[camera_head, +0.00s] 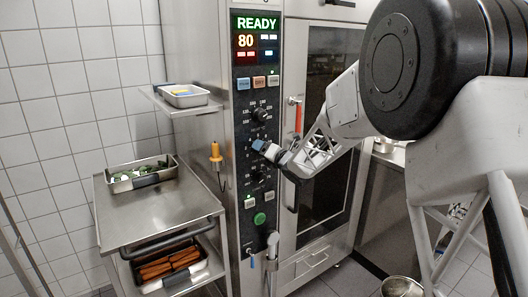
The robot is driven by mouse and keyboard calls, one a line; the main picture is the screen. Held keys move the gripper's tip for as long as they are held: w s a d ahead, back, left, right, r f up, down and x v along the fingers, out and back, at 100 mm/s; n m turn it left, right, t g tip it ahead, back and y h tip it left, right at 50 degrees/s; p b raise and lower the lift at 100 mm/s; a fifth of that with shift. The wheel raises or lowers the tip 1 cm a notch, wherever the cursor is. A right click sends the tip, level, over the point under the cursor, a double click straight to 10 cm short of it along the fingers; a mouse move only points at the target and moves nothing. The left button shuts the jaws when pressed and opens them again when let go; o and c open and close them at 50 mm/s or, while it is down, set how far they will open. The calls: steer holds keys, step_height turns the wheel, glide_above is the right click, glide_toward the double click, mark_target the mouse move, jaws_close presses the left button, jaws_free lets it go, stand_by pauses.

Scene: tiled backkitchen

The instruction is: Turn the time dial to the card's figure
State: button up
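The oven's black control panel (243,135) stands upright left of its glass door. Its lit display (256,24) reads READY, with an orange 80 below. A black dial (262,114) with white marks around it shows in the upper half of the panel. Another dark dial (259,178) sits lower. My gripper (265,149) reaches in from the right, its tip at the panel between these two dials. It covers that part of the panel, and I cannot tell whether it touches or grasps a dial there. The dials' labels are too small to read. I make out no readable card.
A steel trolley (140,220) at left carries a tray (127,186) of green food, with a tray of brown food (170,266) below. A small shelf (170,106) holds another tray. A red-orange door handle (298,118) is near my arm. A metal pot (402,286) stands low at right.

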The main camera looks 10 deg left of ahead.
steer(key=c, duration=0.9)
